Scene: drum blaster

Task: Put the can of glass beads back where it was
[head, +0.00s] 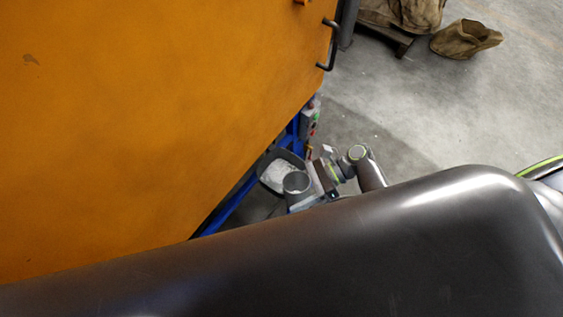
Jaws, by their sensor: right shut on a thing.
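The can of glass beads (296,183) is a small grey cylinder seen from above, with a round, dark top. My right gripper (311,191) is shut on it from the right side and holds it near the lower edge of the machine. The can's lower part and part of the gripper are hidden by a large dark surface in the foreground. I cannot tell whether the can touches anything below. My left gripper is not in view.
The big orange blaster body (150,110) fills the left. A dark bin (292,157) with whitish material sits just behind the can, beside a blue frame (228,204). A control box (310,120) is above. A brown sack (466,39) lies on the open concrete floor.

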